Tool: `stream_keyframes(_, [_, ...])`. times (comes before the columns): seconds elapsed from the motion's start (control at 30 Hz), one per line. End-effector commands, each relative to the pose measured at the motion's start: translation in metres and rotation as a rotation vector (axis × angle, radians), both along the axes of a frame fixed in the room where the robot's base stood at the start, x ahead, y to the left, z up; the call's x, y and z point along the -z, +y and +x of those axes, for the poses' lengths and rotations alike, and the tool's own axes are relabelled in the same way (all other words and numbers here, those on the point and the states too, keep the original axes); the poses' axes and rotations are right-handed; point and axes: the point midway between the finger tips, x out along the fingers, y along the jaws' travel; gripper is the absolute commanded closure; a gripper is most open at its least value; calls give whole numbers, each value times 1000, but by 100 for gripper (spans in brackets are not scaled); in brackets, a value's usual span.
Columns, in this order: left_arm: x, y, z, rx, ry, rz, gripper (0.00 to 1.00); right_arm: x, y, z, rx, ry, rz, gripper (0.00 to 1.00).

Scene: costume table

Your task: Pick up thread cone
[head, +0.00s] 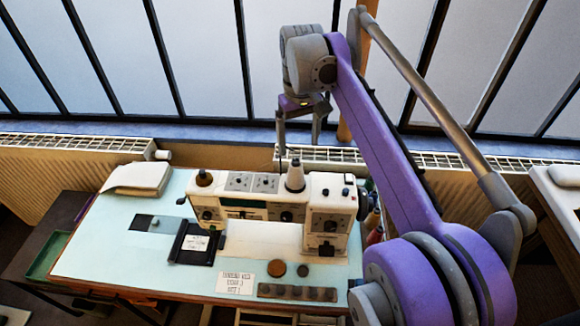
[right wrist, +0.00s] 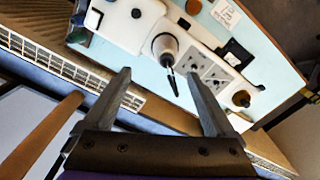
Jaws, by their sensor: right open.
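In the right wrist view the cone (right wrist: 164,46) shows from above, just beyond and between the fingertips. My right gripper (head: 299,138) hangs above the cone, fingers pointing down, open and empty. Its fingers also show spread apart in the right wrist view (right wrist: 158,76). Other coloured cones (head: 374,226) stand at the machine's right side, partly hidden by it and my arm. My left gripper is not in view.
The machine stands on a pale blue table (head: 110,250). A folded cloth (head: 138,178), a black tray (head: 197,243) and a label card (head: 235,283) lie there. A brown knob (head: 204,178) sits on the machine's left end. Radiators (head: 70,142) and windows stand behind.

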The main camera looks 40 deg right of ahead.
Motion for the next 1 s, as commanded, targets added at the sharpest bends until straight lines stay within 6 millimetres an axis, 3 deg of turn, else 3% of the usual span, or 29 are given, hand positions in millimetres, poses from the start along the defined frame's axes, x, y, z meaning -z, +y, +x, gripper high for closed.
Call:
stream_keyframes(0.2, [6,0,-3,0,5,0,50,37,1,-1,0,0,0,10])
stream_keyframes(0.43, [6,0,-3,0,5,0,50,54,4,-1,-1,-1,-1,10])
stream_keyframes(0.7, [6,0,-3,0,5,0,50,92,9,-1,-1,-2,-1,10])
stream_keyframes(1.0, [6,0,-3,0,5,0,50,97,9,-1,0,-2,-1,10])
